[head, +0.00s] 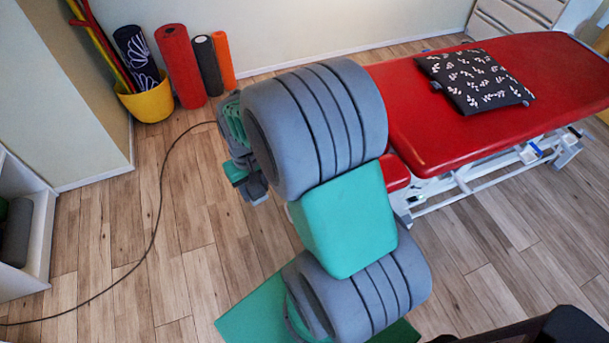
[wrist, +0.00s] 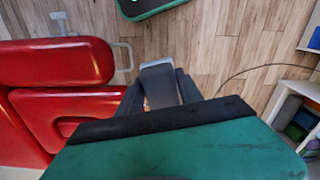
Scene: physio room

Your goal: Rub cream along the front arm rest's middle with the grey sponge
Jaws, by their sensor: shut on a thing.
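My gripper (wrist: 160,88) shows in the wrist view, its dark fingers shut on the grey sponge (wrist: 158,72). The sponge is held above the floor, to the right of the red couch parts and apart from them in the picture. A rounded red pad (wrist: 55,62), seemingly an arm rest, lies at the left of the wrist view with pale metal brackets by it. I cannot tell for sure which pad is the front arm rest. In the head view a small red pad (head: 395,174) shows partly behind my arm. No cream can be made out.
The red couch (head: 400,120) stands at the right with a dark leaf-patterned cushion (head: 475,80) on it. A yellow bucket (head: 150,103) and foam rolls (head: 183,68) stand by the wall. A cable (head: 155,225) crosses the clear wooden floor. A white shelf (head: 45,235) is at the left.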

